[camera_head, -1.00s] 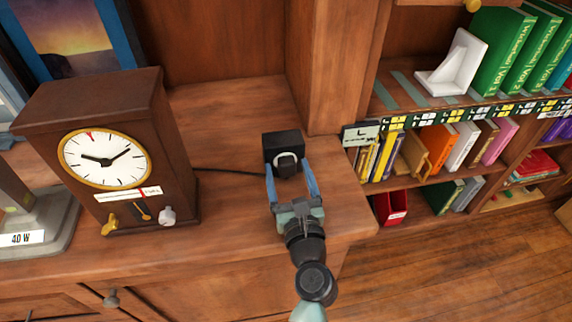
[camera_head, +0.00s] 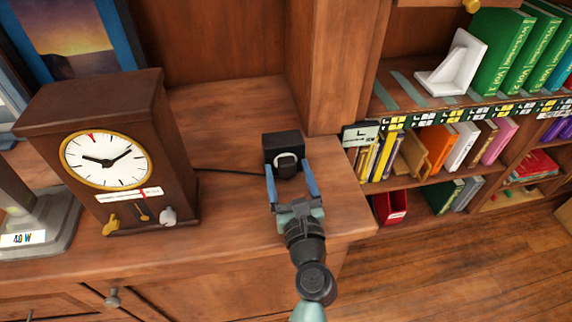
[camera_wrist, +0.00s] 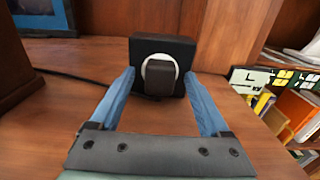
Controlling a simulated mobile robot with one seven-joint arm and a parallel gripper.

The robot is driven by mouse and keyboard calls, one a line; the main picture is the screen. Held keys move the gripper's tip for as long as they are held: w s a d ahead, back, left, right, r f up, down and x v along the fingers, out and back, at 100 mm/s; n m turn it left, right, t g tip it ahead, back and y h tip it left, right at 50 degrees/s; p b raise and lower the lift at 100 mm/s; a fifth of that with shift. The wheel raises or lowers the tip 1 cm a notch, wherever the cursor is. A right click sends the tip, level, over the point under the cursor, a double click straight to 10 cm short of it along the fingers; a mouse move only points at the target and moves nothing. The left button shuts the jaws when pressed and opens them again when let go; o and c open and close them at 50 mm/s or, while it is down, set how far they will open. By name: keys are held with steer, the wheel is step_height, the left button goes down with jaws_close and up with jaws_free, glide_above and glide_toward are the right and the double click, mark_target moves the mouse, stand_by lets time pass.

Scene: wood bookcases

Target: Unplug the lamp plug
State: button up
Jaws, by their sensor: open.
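A black outlet box (camera_head: 283,147) stands on the wooden cabinet top, right of the clock. The dark plug (camera_head: 287,166) sits in its round white socket, facing my gripper. In the wrist view the plug (camera_wrist: 159,77) is in front of the white ring of the box (camera_wrist: 178,50). My gripper (camera_head: 291,168) is open, its two blue fingers to the left and right of the plug. In the wrist view the gripper fingers (camera_wrist: 160,80) show gaps to the plug on both sides, with the fingertips near the box's front. The far side of the box is hidden.
A brown clock (camera_head: 108,150) stands to the left, with a dark cable (camera_head: 232,171) running between it and the box. A grey lamp base (camera_head: 40,222) marked 40 W is at far left. A wooden post (camera_head: 335,65) rises behind right; bookshelves are beyond the cabinet's right edge.

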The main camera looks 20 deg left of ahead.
steer(key=shift+c, duration=0.3)
jaws_close()
stand_by(0.4)
steer(key=shift+p+v, duration=0.3)
steer(key=shift+v, duration=2.7)
